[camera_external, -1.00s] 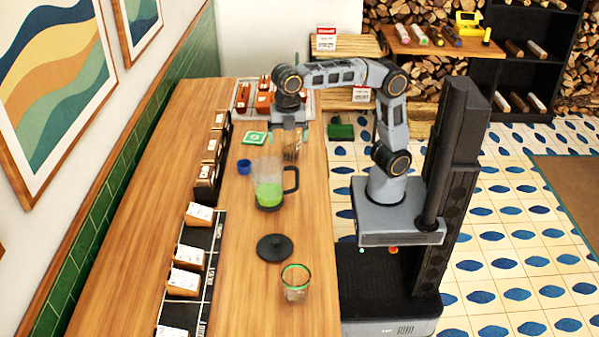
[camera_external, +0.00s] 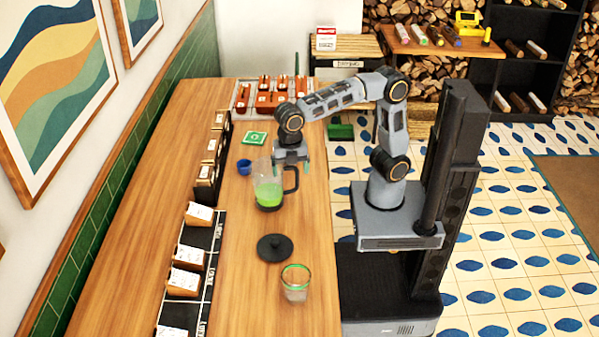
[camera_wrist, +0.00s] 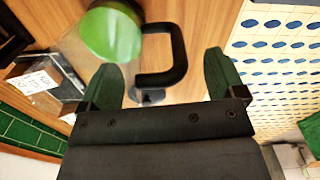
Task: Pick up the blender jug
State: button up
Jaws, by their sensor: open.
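The blender jug (camera_external: 268,190) stands upright on the wooden counter, clear with green contents and a black handle (camera_external: 291,179) on its right side. In the wrist view its green contents (camera_wrist: 112,34) are at the top and the black handle (camera_wrist: 178,55) reaches toward the space between the fingers. My gripper (camera_external: 290,166) is open and empty, just behind the handle in the external view. Both green fingertips show in the wrist view (camera_wrist: 160,78), one on each side of the handle. Whether a finger touches the jug cannot be told.
A black lid (camera_external: 274,248) and a green-rimmed glass (camera_external: 295,285) stand nearer on the counter (camera_external: 130,260). A blue cup (camera_external: 244,167) and a green-and-white card (camera_external: 255,138) are behind the jug. Boxed racks line the left; a tray of orange items (camera_external: 262,98) sits at the back.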

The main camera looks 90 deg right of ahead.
jog(key=shift+f, duration=1.1)
jog(key=shift+c, duration=0.2)
jog(key=c, duration=1.4)
jog(key=shift+r, duration=0.1)
jog(key=shift+c, duration=0.3)
jog(key=shift+r, duration=0.15)
